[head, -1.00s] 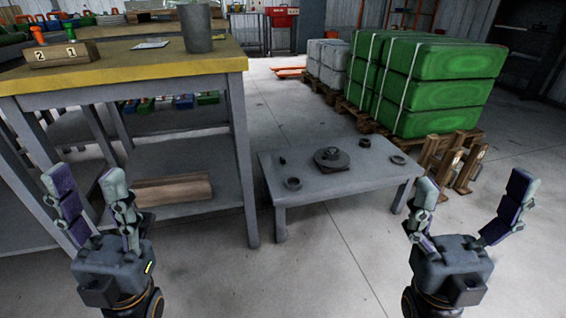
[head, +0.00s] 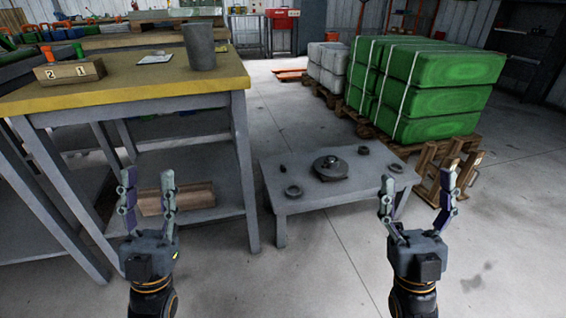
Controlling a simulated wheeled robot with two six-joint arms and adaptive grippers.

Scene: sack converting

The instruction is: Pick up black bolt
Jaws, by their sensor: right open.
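A small dark piece, probably the black bolt (head: 283,169), lies on the low grey table (head: 310,197) near its left edge; it is too small to make out its shape. My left gripper (head: 149,186) is open and empty, fingers up, in front of the tall workbench and left of the low table. My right gripper (head: 417,190) is open and empty, fingers up, at the right of the low table in the picture. Neither gripper touches the dark piece.
The low table also bears a dark round flanged part (head: 330,168) and rings (head: 293,191). A yellow-edged workbench (head: 130,102) stands at left with a grey cylinder (head: 199,46) and a numbered wooden block (head: 70,72). Green sacks (head: 435,95) sit on pallets at right.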

